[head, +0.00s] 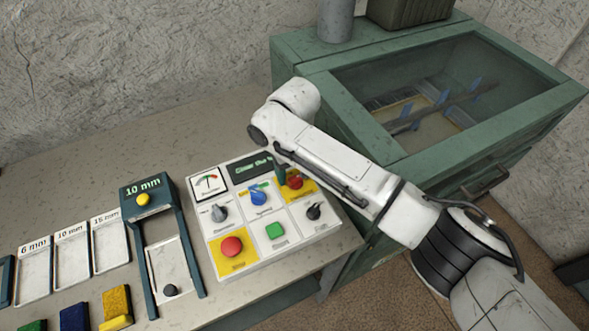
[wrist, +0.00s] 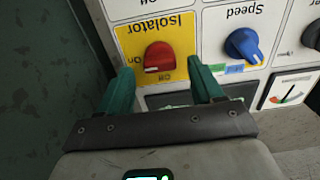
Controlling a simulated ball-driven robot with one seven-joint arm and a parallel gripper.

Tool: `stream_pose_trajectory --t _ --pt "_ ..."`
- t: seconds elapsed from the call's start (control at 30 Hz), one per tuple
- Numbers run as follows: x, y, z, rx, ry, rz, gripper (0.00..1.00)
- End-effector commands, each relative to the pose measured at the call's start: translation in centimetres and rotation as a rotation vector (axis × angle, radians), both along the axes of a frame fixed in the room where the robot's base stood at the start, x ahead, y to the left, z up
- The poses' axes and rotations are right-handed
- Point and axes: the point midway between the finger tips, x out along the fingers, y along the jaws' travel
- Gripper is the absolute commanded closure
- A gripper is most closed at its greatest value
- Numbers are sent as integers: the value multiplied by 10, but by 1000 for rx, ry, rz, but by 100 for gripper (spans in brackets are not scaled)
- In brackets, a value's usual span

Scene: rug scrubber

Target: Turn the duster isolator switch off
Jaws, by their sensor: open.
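The isolator switch is a red rotary knob (wrist: 159,57) on a yellow plate marked Isolator, On and Off. The wrist view shows it upside down. In the head view the knob (head: 295,183) is at the panel's upper right, partly behind my gripper. My gripper (wrist: 162,76) has two green fingers, open and empty. In the wrist view one finger is left of the knob and one right, with gaps on both sides. A pale mark shows low on the knob; I cannot tell surely which label it points to. In the head view one green finger (head: 281,176) shows beside the knob.
A green glazed cabinet (head: 320,75) stands right. Trays and coloured blocks lie left on the bench.

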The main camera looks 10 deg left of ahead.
Motion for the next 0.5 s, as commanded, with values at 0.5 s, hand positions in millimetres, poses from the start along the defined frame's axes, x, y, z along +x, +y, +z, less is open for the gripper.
stream_pose_trajectory --t 0.5 --pt "0 0 -9 0 0 1 43"
